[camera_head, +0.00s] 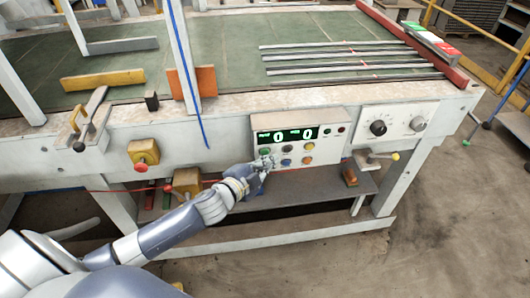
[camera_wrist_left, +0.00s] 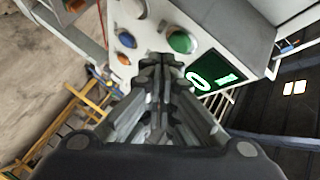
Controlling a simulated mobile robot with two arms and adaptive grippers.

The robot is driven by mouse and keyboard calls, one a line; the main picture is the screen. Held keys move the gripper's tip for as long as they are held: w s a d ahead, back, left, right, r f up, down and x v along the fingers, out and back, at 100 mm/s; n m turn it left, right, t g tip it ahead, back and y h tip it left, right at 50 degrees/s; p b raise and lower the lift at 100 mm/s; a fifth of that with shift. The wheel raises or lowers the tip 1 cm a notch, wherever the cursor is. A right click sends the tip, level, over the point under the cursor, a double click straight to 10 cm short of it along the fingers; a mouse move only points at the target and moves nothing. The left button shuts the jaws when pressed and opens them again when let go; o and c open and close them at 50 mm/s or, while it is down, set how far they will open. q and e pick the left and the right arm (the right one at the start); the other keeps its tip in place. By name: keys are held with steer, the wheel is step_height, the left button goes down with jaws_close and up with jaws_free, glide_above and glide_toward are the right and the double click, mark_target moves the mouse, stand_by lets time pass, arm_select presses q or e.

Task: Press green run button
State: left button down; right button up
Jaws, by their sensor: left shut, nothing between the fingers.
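The green button (camera_head: 265,151) is on the front of the white control panel (camera_head: 327,124), below the left part of its digital display. It also shows in the left wrist view (camera_wrist_left: 180,41) as a round green cap in a light ring. My left gripper (camera_head: 268,163) is shut and empty, in front of the panel just below the green button. In the left wrist view, the closed fingertips (camera_wrist_left: 162,64) appear close to the green button and slightly to one side of it. I cannot tell whether they touch the panel. My right gripper is not in view.
The green-lit display (camera_head: 287,135) reads 0 and 0. Blue (camera_head: 286,162), orange (camera_head: 307,160) and other buttons sit close by. A red button on a yellow box (camera_head: 143,152) is to the left. A shelf (camera_head: 320,183) lies below.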

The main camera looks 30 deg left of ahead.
arm_select(q)
steer(key=shift+w, duration=0.1)
stand_by(0.4)
steer(key=shift+w+a, duration=0.25)
steer(key=shift+w, duration=0.05)
steer(key=shift+w+a, duration=0.25)
steer(key=shift+w, duration=0.05)
stand_by(0.9)
steer(key=shift+s+d+p, duration=0.1)
steer(key=shift+p, duration=0.2)
steer(key=shift+s+d, duration=0.35)
steer(key=shift+s, duration=0.25)
steer(key=s+d, duration=0.1)
steer(key=s, duration=0.1)
steer(key=s+d+p, duration=0.1)
steer(key=s, duration=0.1)
steer(key=shift+d, duration=0.4)
